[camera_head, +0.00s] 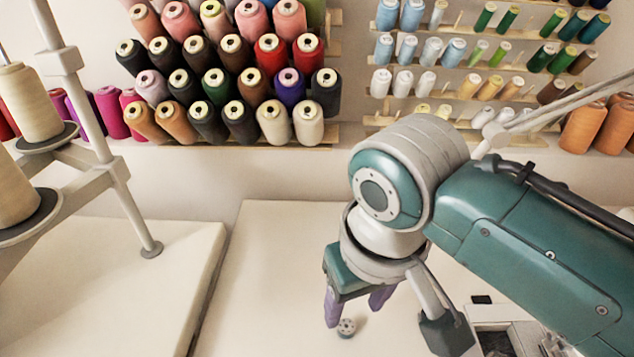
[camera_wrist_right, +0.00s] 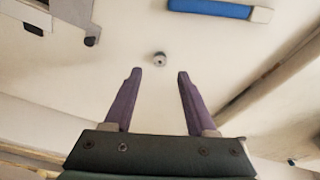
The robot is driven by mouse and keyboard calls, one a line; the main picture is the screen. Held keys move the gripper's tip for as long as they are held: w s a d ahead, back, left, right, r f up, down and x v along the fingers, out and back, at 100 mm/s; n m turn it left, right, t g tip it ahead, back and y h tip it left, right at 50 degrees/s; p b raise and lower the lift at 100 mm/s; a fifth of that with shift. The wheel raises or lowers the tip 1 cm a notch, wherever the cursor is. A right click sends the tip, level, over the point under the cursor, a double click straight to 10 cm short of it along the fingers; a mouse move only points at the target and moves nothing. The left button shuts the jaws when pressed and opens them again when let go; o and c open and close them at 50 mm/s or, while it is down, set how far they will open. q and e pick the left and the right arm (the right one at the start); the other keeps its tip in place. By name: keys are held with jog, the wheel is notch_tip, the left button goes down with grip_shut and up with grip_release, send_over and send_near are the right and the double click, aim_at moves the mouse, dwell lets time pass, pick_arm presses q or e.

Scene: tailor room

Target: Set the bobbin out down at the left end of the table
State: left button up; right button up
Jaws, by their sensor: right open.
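The bobbin (camera_head: 347,327) is a small grey metal spool lying on the white table (camera_head: 270,250). In the right wrist view the bobbin (camera_wrist_right: 160,58) shows just beyond the fingertips, roughly centred between them and touching neither. My right gripper (camera_head: 356,308) has purple fingers spread apart, pointing down over the table, with nothing between them. The open fingers also show in the right wrist view (camera_wrist_right: 160,75). My left gripper is not in either view.
Part of a sewing machine (camera_head: 490,335) stands at the lower right. A blue object (camera_wrist_right: 210,8) lies on the table in the wrist view. A gap separates a second white table (camera_head: 100,270) at left. Thread racks (camera_head: 230,80) line the wall. The table left of the bobbin is clear.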

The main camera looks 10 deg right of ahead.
notch_tip(320, 180, up, 6)
jog(key=p, duration=0.2)
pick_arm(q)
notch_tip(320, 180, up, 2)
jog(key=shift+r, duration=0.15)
pick_arm(e)
jog(key=s+d+r+t, duration=0.1)
jog(key=s+d, duration=0.3)
jog(key=s, duration=0.3)
jog(key=s+d+r, duration=0.2)
jog(key=s+d, duration=0.1)
jog(key=s, duration=0.5)
jog(key=shift+s+d+n+t, duration=0.25)
jog(key=shift+d+n+t, duration=0.1)
jog(key=shift+n+t, duration=0.05)
